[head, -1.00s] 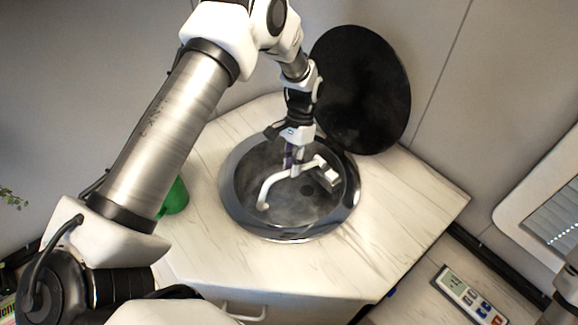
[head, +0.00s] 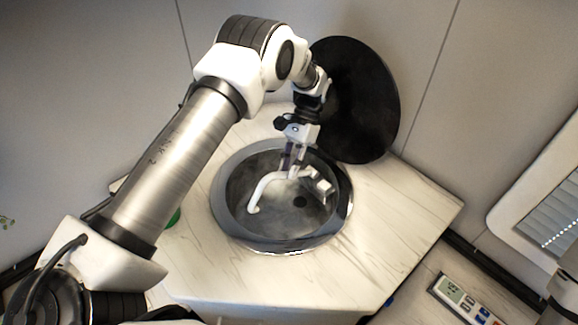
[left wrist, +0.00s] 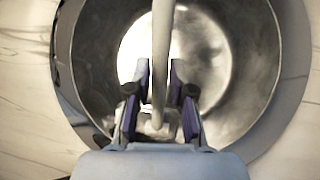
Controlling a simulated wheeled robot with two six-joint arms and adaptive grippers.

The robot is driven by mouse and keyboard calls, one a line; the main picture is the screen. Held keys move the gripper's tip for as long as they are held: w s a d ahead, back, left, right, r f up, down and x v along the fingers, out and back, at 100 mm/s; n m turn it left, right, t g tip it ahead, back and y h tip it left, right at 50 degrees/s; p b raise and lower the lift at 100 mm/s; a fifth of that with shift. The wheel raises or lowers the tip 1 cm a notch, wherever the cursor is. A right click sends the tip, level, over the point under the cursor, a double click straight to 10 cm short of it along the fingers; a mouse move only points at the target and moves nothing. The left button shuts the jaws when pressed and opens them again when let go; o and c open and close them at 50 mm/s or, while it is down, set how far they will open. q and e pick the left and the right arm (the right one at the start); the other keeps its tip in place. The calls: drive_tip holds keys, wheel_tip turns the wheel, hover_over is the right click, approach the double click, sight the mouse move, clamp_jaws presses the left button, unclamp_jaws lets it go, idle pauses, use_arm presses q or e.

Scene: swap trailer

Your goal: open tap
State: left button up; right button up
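The tap (head: 272,182) is a pale spout that rises and bends inside a round dark metal sink (head: 219,203). A blocky pale part of the tap (head: 319,184) is at its right end. My left gripper (head: 292,172) points down over the sink, at the tap's top. In the left wrist view, its two purple-lined fingers (left wrist: 160,68) stand apart, one on each side of the pale spout (left wrist: 161,40). A small pale part lies lower between the fingers, partly hidden. Firm contact cannot be made out. My right gripper is not in view.
A round black lid (head: 358,100) stands upright behind the sink. The pale wood-look counter (head: 385,225) is clear in front and to the right. A green thing (head: 174,217) is mostly hidden behind my left arm. A panel with a display (head: 465,300) is at lower right.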

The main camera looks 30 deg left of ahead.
use_arm(q)
drive_tip(key=shift+o, duration=0.6)
drive_tip(key=shift+w, duration=0.1)
wheel_tip(320, 180, up, 10)
drive_tip(key=shift+c, duration=0.3)
